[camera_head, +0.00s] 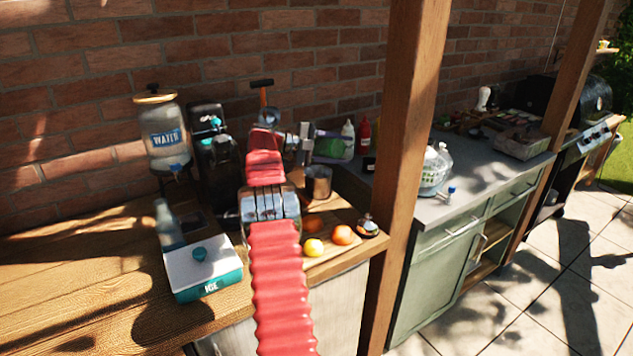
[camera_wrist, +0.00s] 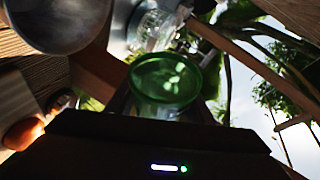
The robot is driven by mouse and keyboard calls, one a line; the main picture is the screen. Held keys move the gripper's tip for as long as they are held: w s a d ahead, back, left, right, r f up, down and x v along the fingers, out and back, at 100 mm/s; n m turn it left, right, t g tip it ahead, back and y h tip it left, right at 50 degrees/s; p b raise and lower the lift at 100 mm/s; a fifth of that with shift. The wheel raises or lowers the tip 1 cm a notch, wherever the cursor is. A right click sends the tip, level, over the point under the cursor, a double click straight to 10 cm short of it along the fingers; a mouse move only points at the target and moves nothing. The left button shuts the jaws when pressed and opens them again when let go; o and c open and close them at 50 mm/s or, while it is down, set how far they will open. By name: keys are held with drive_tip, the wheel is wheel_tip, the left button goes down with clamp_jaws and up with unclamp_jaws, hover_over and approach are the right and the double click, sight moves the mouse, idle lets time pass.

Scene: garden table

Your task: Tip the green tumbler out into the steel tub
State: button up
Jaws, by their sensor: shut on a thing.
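The green tumbler (camera_wrist: 166,78) is between the fingers of my gripper (camera_wrist: 165,108) in the wrist view, which is shut on it. Its round green end and clear lower part show; I cannot tell what is inside. The steel tub (camera_head: 319,184) stands on the wooden counter in the head view. It also shows as a round metal vessel (camera_wrist: 68,40) at the upper left of the wrist view. In the head view my gripper (camera_head: 306,143) is raised above and behind the tub, beside a green shape I cannot surely identify. The wrist view is rolled sideways, so the tumbler's exact tilt is unclear.
An orange (camera_head: 342,234) and a yellow fruit (camera_head: 313,247) lie in front of the tub. A water dispenser (camera_head: 163,135) and an ice box (camera_head: 202,268) stand to the left. A wooden post (camera_head: 407,150) rises to the right. Bottles (camera_head: 364,133) stand behind.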

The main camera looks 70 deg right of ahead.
drive_tip(key=shift+s+a+f+m+t, duration=0.15)
drive_tip(key=shift+s+f+m+t, duration=0.05)
drive_tip(key=shift+f+m+t, duration=0.25)
drive_tip(key=shift+s+a+f+m+t, duration=0.15)
drive_tip(key=shift+f+m+t, duration=0.15)
drive_tip(key=shift+m, duration=0.25)
drive_tip(key=shift+s+a+f+m+t+h+b, duration=0.2)
drive_tip(key=shift+s+f+m+t+h+b, duration=0.2)
drive_tip(key=shift+f+m+t, duration=0.75)
drive_tip(key=shift+s+a+f+m+t+h+b, duration=0.25)
drive_tip(key=shift+f+m+t+h, duration=0.35)
drive_tip(key=shift+m+t, duration=0.9)
drive_tip(key=shift+s+a+f+m+t+h+b, duration=0.15)
drive_tip(key=shift+s+f+m+t+h+b, duration=0.2)
drive_tip(key=shift+f+m+t, duration=0.8)
drive_tip(key=shift+r+m, duration=0.2)
drive_tip(key=shift+m, duration=0.1)
